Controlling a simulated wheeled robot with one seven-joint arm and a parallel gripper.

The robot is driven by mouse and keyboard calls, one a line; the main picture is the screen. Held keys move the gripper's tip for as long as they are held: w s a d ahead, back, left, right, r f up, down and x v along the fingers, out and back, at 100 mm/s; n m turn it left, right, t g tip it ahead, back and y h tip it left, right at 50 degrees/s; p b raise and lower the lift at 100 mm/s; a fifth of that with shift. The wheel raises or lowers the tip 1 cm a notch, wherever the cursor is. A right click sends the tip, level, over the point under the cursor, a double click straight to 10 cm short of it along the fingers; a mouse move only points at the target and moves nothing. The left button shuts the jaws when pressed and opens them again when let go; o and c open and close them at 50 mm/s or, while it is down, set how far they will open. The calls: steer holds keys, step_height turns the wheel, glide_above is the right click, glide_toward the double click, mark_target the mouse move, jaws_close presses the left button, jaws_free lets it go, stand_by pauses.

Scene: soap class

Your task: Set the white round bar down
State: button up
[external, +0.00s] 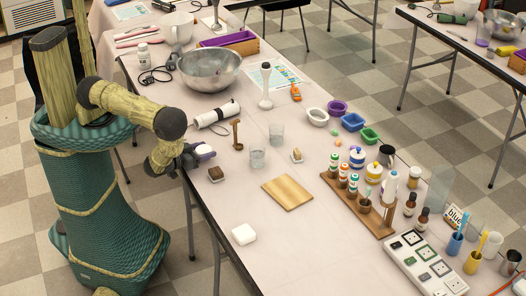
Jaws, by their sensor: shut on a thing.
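In the external view, my gripper (194,157) is at the left edge of the long table (222,222), shut on a white round bar (205,150). The bar shows as a small pale shape at the fingertips. It is held above the table edge, and I cannot tell its exact height. The fingers are partly hidden by the wrist.
Bottles in a wooden rack (357,204) stand right. Bare table lies between block and board.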

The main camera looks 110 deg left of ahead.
steer(key=shift+f, duration=1)
steer(key=shift+f, duration=0.15)
steer(key=o, duration=1)
steer(key=shift+r, duration=0.2)
steer(key=b+v, duration=0.1)
steer(key=v, duration=1.1)
steer(key=shift+b, duration=0.35)
steer(key=shift+f, duration=0.1)
